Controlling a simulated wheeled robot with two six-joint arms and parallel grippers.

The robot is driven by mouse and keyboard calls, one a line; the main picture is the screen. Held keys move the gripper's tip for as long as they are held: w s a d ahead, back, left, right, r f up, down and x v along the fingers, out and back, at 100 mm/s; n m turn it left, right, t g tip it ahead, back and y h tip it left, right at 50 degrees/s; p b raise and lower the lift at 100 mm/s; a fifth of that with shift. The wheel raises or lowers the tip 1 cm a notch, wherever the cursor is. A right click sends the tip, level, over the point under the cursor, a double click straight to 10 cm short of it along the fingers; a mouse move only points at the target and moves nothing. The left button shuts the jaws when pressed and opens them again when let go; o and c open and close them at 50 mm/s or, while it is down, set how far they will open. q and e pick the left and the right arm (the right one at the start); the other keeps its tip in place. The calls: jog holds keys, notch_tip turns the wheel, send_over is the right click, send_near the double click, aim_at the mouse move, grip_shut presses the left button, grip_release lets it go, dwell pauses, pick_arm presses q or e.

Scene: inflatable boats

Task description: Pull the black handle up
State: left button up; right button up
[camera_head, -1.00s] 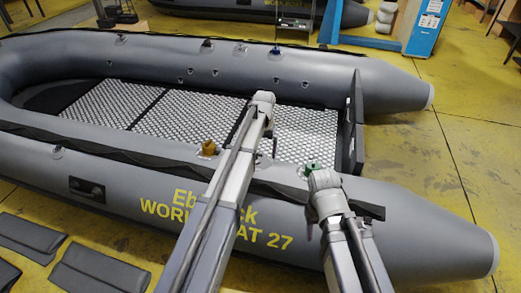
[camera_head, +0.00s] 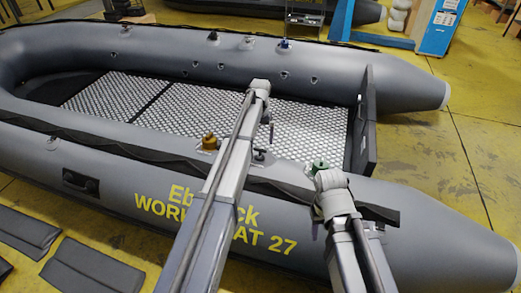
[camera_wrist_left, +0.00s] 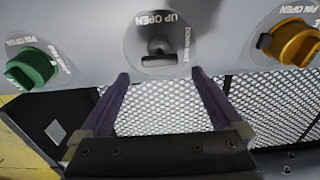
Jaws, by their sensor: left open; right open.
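The black handle (camera_wrist_left: 158,50) sits in a round grey valve plate marked "UP OPEN" on the boat's grey tube, seen in the left wrist view. In the head view the black handle (camera_head: 260,155) shows small on the near tube, between the yellow and green knobs. My left gripper (camera_wrist_left: 160,73) is open and empty. Its two fingertips lie just short of the handle in the picture, one either side, with no contact visible. In the head view my left arm hides most of this gripper. My right gripper is hidden behind its own arm, near the green knob.
A green knob (camera_wrist_left: 32,67) and a yellow knob (camera_wrist_left: 290,43) flank the handle; they also show in the head view, green (camera_head: 318,167) and yellow (camera_head: 210,142). The boat's patterned floor (camera_head: 195,103) lies beyond the near tube. Grey pads (camera_head: 90,268) lie on the yellow floor.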

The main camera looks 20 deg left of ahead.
aim_at(260, 149)
pick_arm(q)
notch_tip(260, 149, down, 5)
jog(key=b, duration=0.4)
jog(key=shift+f, duration=0.15)
jog(key=shift+c, duration=0.2)
grip_shut()
dwell(0.4)
